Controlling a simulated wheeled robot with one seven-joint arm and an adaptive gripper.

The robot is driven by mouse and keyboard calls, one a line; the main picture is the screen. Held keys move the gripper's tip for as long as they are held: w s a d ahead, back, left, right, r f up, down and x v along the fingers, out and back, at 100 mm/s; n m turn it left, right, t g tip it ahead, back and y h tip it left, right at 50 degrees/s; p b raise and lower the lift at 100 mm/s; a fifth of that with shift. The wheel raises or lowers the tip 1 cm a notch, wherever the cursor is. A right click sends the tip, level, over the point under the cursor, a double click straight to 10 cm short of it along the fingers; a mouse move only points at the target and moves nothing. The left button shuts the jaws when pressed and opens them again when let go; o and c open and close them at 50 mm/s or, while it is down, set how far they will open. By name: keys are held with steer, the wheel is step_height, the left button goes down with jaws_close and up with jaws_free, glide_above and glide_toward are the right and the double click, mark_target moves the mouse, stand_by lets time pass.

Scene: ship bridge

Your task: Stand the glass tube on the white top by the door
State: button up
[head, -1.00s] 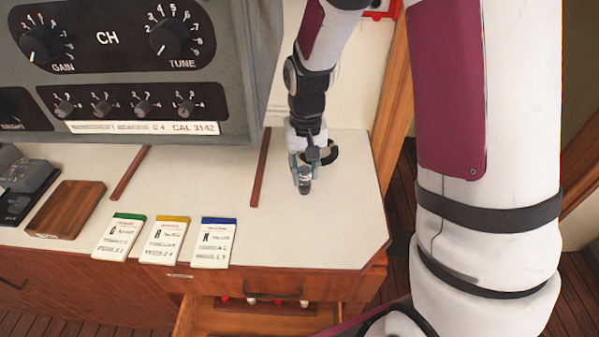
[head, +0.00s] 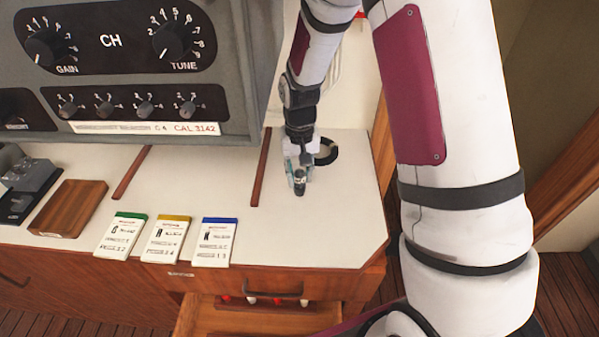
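A small dark glass tube (head: 299,184) with a greyish band is upright at the tips of my gripper (head: 299,175). My gripper reaches down from behind, with its fingers on either side of the tube, and appears shut on it. The tube is over the right-hand section of the white top (head: 335,220), to the right of a brown strip. I cannot tell whether its base touches the surface. The gripper hides part of the tube.
A grey radio panel (head: 130,75) stands behind. An open drawer (head: 240,318) juts out below. The front right of the top is clear.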

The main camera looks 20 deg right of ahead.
steer(key=o, duration=0.3)
step_height(320, 180, up, 8)
steer(key=shift+f, duration=0.15)
steer(key=s+r+n+t, duration=0.1)
steer(key=s+r, duration=0.4)
steer(key=r, duration=0.2)
steer(key=s+r+t, duration=0.1)
steer(key=s+r, duration=0.3)
steer(key=r, duration=0.3)
steer(key=s+r+n+t, duration=0.1)
steer(key=s+r+t, duration=0.2)
steer(key=s, duration=1.1)
steer(key=v, duration=0.2)
steer(key=shift+r, duration=0.4)
steer(key=shift+w, duration=0.1)
